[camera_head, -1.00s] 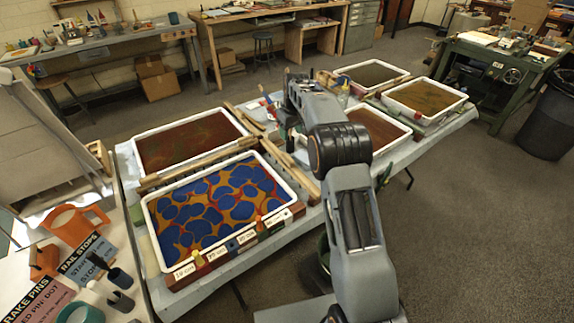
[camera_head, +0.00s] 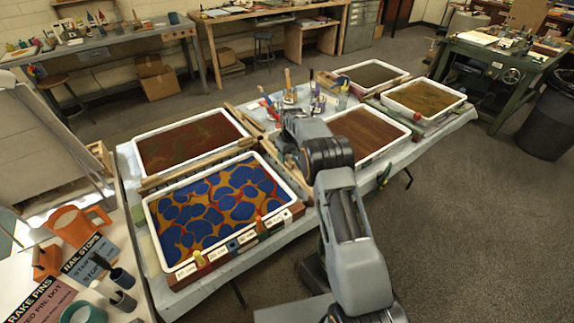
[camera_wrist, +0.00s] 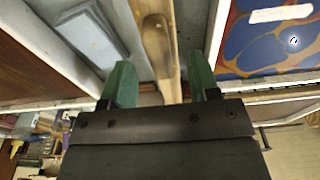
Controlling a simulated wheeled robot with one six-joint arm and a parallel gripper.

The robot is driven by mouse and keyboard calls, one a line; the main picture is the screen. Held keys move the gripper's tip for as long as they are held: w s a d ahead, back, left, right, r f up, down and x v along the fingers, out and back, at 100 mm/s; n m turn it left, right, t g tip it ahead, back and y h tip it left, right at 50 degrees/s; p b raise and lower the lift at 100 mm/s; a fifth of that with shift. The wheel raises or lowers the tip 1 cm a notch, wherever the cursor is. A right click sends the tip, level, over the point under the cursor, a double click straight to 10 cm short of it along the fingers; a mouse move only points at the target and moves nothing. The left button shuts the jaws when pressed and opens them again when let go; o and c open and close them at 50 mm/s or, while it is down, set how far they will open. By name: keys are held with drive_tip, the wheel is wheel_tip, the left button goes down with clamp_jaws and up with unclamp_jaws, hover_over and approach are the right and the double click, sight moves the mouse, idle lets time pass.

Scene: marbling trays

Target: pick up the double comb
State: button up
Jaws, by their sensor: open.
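My gripper (camera_wrist: 163,80) shows in the wrist view with its two green fingertips apart and nothing held between them. A long light wooden piece with a rounded end (camera_wrist: 156,42) lies beyond the fingertips, in line with the gap. It may be the double comb, but no teeth show and I cannot tell. In the head view my arm hides the gripper, which is by the gap between the marbled trays.
A blue and orange marbled tray (camera_head: 153,232) stands at the front left, with a dark red tray (camera_head: 138,158) behind it. A brown tray (camera_head: 404,141) stands right of my arm. Grey-blue slabs (camera_wrist: 90,35) lie left of the wooden piece. Brushes and jars (camera_head: 318,103) stand behind.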

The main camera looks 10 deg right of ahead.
drive_tip(key=shift+w+a+f, duration=0.1)
drive_tip(key=shift+w+f, duration=0.05)
drive_tip(key=shift+f, duration=1.2)
drive_tip(key=c, duration=0.9)
drive_tip(key=shift+r, duration=0.15)
